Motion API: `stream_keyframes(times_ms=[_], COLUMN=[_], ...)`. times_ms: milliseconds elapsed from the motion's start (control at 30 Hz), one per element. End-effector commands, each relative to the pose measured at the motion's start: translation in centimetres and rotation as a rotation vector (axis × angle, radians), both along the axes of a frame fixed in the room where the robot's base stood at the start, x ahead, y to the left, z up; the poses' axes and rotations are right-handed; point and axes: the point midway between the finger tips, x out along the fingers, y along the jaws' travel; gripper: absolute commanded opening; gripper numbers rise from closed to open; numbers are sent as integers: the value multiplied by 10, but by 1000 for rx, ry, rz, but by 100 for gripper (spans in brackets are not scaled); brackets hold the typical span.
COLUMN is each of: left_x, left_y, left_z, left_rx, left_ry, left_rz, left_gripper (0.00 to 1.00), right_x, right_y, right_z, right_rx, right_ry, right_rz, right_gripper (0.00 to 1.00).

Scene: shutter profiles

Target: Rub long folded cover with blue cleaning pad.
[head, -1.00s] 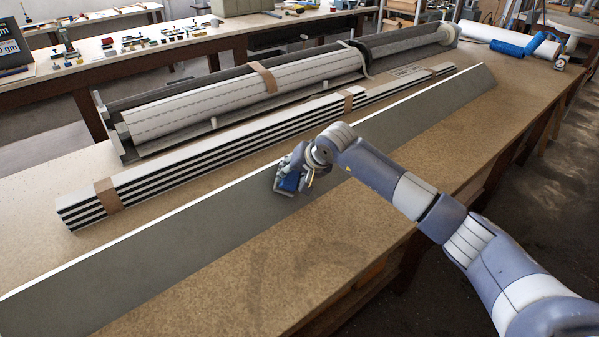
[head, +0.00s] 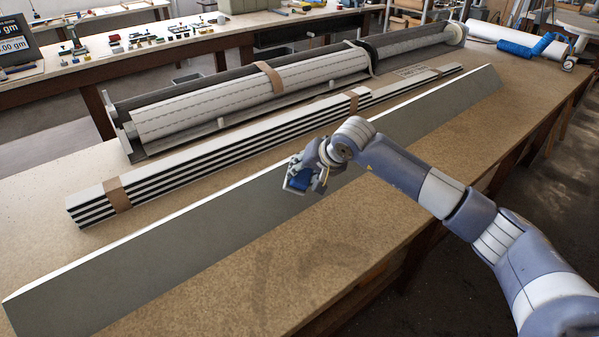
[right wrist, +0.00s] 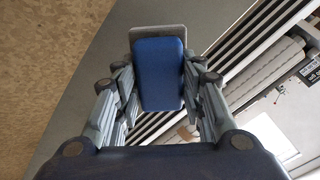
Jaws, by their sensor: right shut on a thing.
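The long folded cover (head: 200,235) is a grey beam with a bright top edge, lying diagonally along the workbench from near left to far right. My right gripper (head: 301,181) is over the middle of its grey face, shut on the blue cleaning pad (head: 298,184). In the right wrist view the blue pad (right wrist: 160,75) sits between both fingers, with a grey plate at its far end. The grey face of the cover (right wrist: 100,95) lies behind it. Whether the pad touches the face is hard to tell. My left gripper is not in view.
A strapped stack of striped profiles (head: 150,190) lies just behind the cover. Behind that is a long roller shutter box (head: 230,105). A blue clamp-like tool (head: 540,45) and a white roll lie at the far right. The bench front (head: 290,270) is clear.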

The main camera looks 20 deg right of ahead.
Motion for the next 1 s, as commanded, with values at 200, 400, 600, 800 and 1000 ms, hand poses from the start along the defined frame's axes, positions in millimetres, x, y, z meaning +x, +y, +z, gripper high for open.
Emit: stream_keyframes(times_ms=[200, 400, 600, 800, 1000], left_x=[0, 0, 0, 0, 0], left_y=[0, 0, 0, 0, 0], left_z=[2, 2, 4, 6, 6], left_rx=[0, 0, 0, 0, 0], left_ry=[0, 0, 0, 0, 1], left_rz=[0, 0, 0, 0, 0], left_gripper=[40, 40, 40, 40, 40], right_x=[-4, -4, -9, -20, -22], right_y=[-1, -1, -4, -7, -8], right_z=[6, 6, 14, 27, 29], right_rx=[1, 1, -1, -1, 1], right_ry=[0, 0, -3, -3, 0], right_rz=[1, 0, 1, 1, 0], right_gripper=[15, 15, 15, 15, 15])
